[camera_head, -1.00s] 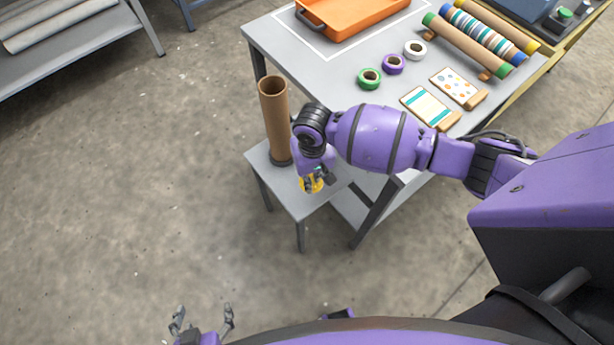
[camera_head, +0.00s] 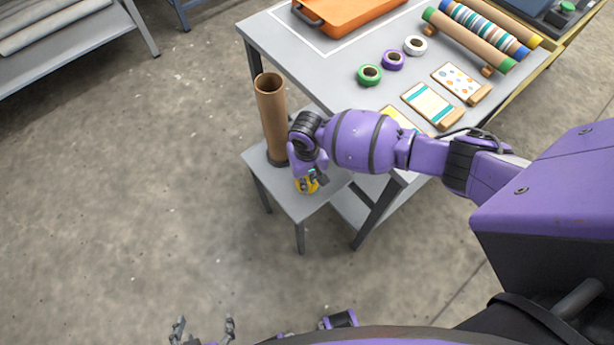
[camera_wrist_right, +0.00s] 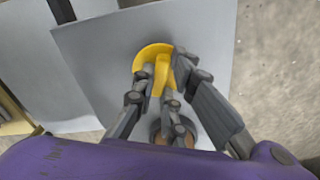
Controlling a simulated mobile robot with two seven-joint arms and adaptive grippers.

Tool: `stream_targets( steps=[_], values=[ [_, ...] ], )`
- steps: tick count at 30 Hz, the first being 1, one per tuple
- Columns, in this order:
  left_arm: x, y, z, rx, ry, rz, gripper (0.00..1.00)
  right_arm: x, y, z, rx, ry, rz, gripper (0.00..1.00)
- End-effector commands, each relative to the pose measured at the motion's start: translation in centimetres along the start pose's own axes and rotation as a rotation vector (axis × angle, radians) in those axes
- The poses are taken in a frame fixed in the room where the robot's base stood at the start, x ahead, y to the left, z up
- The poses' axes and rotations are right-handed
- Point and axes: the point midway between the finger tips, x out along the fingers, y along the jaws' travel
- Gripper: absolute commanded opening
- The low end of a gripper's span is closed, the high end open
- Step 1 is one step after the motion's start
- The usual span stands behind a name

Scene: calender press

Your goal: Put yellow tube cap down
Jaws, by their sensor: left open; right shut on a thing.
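The yellow tube cap (camera_head: 309,186) is over the small grey side table (camera_head: 312,208), near its front edge. In the right wrist view the cap (camera_wrist_right: 152,58) shows as a round disc with a raised grip. My right gripper (camera_head: 312,180) is shut on that grip from above; its fingers (camera_wrist_right: 168,92) lie on both sides of it. The cap is at or very near the tabletop; I cannot tell whether it touches. My left gripper (camera_head: 202,328) is open and empty, low over the floor at the bottom of the head view.
An upright brown cardboard tube (camera_head: 271,115) stands on the side table behind my right gripper. The larger grey table (camera_head: 320,75) holds an orange tray (camera_head: 345,14), tape rolls (camera_head: 392,60), sample cards (camera_head: 430,103) and capped tubes (camera_head: 470,40). Open floor lies left.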

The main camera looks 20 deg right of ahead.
Motion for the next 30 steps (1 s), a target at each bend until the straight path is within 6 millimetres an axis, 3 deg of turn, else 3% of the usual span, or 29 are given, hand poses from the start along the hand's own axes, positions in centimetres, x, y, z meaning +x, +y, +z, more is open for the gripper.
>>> stream_targets(
  steps=[1, 2, 3, 6, 17, 20, 30],
  values=[
    [0.0, 0.0, 0.1, 0.0, -0.001, 0.0, 0.71, 0.3, 0.0, 0.1, 0.001, -0.002, 0.0, 0.0],
    [0.0, 0.0, 0.1, 0.0, -0.001, 0.0, 0.71, 0.2, 0.0, 0.1, 0.0, -0.001, 0.0, 0.16],
    [0.0, 0.0, 0.1, -0.001, -0.001, 0.0, 0.71, 0.2, 0.0, 0.1, 0.0, -0.001, 0.0, 0.21],
    [0.0, 0.0, 0.1, -0.001, -0.001, 0.0, 0.71, 0.2, 0.0, 0.1, 0.0, -0.001, 0.0, 0.31],
    [-0.1, 0.0, -0.2, -0.001, 0.002, -0.001, 0.71, -0.4, 0.0, 0.0, 0.0, 0.001, 0.0, 0.31],
    [-0.2, 0.0, -0.7, -0.002, 0.009, -0.001, 0.71, -1.8, 0.0, -0.1, 0.0, 0.002, -0.001, 0.31],
    [-1.1, -0.1, -2.3, -0.009, 0.032, -0.002, 0.71, -9.1, 0.0, -0.1, 0.0, 0.003, -0.002, 0.31]
  ],
)
